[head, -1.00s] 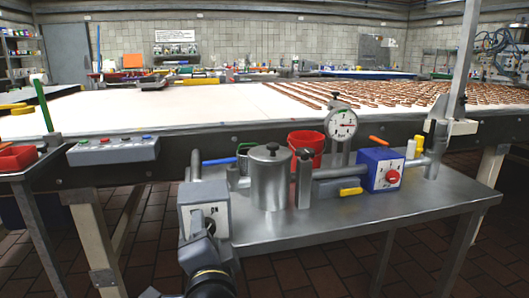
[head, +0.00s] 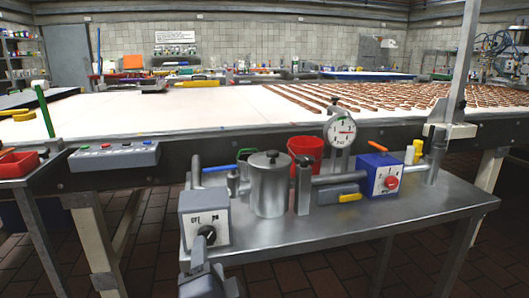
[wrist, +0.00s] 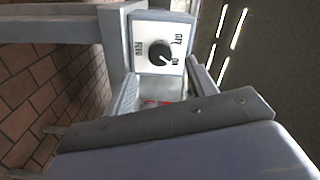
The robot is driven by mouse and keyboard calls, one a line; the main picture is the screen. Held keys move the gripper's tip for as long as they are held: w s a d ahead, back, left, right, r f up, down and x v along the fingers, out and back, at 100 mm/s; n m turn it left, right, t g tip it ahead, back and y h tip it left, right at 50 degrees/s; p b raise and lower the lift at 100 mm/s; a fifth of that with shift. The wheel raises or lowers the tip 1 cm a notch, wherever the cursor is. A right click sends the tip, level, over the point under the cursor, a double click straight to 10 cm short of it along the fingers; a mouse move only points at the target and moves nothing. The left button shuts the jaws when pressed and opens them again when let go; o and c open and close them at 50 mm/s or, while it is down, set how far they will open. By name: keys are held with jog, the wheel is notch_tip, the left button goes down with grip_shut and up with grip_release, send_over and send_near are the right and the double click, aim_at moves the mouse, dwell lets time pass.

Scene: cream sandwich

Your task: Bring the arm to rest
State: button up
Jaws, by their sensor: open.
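My gripper (head: 210,272) shows at the bottom of the head view, just in front of and below the grey switch box (head: 205,217). In the wrist view my gripper (wrist: 165,88) has its two jaws apart, with the same box (wrist: 160,30) ahead between and beyond them. The box carries a black round knob (wrist: 160,51) with OFF and ON lettering around it. The knob (head: 207,235) also shows in the head view, close above the gripper. No object shows in the jaws. Much of the arm is out of the head view.
The box stands on a steel bench (head: 300,235) with a steel canister (head: 270,185), a red bucket (head: 306,150), a dial gauge (head: 341,131) and a blue box (head: 380,173). A white conveyor (head: 200,105) with rows of brown bars runs behind. Brick-coloured floor shows left of the bench.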

aim_at(207, 237)
jog(key=p+v, duration=0.1)
jog(key=v, duration=0.4)
jog(key=b+x, duration=0.3)
jog(key=x, duration=0.7)
jog(key=shift+w+f, duration=0.15)
jog(key=shift+w, duration=0.2)
jog(key=shift+w+a+r+n, duration=0.1)
jog(key=shift+w+r+n, duration=0.1)
jog(key=shift+r+n, duration=0.1)
jog(key=shift+s+n+p, duration=0.1)
jog(key=shift+n+p, duration=0.65)
jog(key=shift+n, duration=0.35)
jog(key=n+p, duration=0.1)
jog(key=n, duration=0.3)
jog(key=shift+p, duration=0.35)
jog(key=n+p, duration=0.1)
jog(key=n, duration=0.2)
jog(key=shift+n, duration=0.4)
jog(key=n+p, duration=0.1)
jog(key=n, duration=0.2)
jog(key=shift+f, duration=0.15)
jog(key=shift+n, duration=0.3)
